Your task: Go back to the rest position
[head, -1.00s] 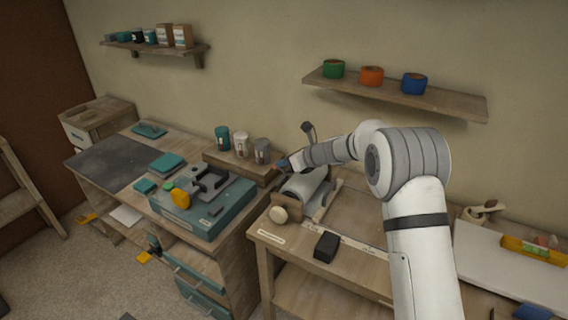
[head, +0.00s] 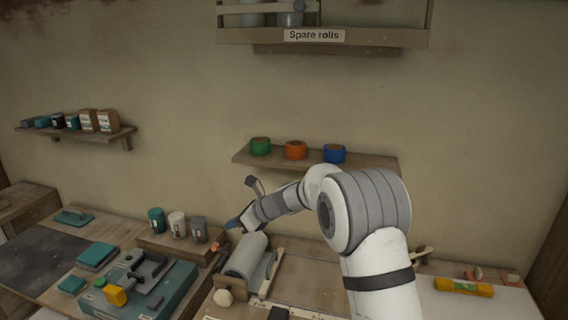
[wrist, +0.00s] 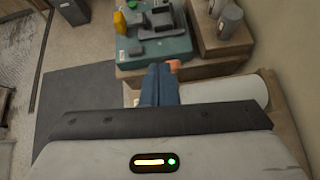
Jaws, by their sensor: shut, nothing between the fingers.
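My gripper (head: 234,223) is at the end of my arm in the head view, above the left end of the grey roll (head: 247,254) on the workbench. In the wrist view my gripper (wrist: 160,70) shows as blue fingers close together, with nothing seen between them. The roll (wrist: 232,91) lies under and to the right of the fingers there. The fingers appear apart from the roll, but the gap is hard to judge.
A teal case (head: 172,297) with a grey tool and a yellow item lies to the left. Several cups (head: 178,224) stand on a wooden riser. A shelf (head: 370,163) holds green, orange and blue tape rolls. A "Spare rolls" rack (head: 370,36) hangs above. A yellow level (head: 463,287) lies right.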

